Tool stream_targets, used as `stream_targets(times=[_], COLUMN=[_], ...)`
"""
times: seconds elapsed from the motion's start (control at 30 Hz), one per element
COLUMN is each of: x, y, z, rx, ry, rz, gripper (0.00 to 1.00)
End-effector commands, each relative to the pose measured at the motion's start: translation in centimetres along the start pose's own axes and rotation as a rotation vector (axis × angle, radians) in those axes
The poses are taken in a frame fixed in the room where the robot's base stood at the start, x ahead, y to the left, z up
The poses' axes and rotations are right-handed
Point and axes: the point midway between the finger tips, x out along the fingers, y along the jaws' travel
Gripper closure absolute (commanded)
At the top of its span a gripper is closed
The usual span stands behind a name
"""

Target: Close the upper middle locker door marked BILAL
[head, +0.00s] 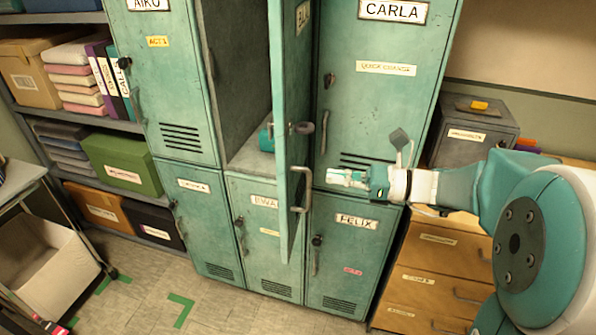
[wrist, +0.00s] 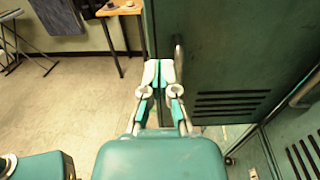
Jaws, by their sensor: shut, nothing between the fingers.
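The upper middle locker door (head: 284,150) stands wide open, swung out toward me and seen nearly edge-on. Its nameplate (head: 303,15) is turned too far to read fully. Its bar handle (head: 301,190) is low near the free edge, on the side facing right. My gripper (head: 345,178) is shut and empty, just right of the door and in front of the CARLA door's lower part. In the wrist view, my gripper (wrist: 158,75) points at the open door's outer face (wrist: 230,50), near its free edge and handle (wrist: 178,60). Whether it touches cannot be told.
The open locker interior (head: 235,70) holds a teal item (head: 266,137), partly hidden by the door. The CARLA door (head: 375,90), AIKO door (head: 165,80) and FELIX door (head: 345,260) are shut. Wooden drawers (head: 435,270) stand at right. Open floor (head: 150,290) lies at front left.

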Motion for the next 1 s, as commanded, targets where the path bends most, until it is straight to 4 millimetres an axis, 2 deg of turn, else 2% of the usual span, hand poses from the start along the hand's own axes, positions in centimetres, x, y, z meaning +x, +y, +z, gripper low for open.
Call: stream_targets(times=[0.2, 0.4, 1.0], x=[4.2, 6.7, 7.8], y=[0.1, 0.1, -0.1], z=[0.0, 0.0, 0.0], rx=[0.001, 0.000, 0.000], ry=[0.001, 0.001, 0.001], rz=[0.005, 0.003, -0.009], gripper=[1.00, 1.00, 1.00])
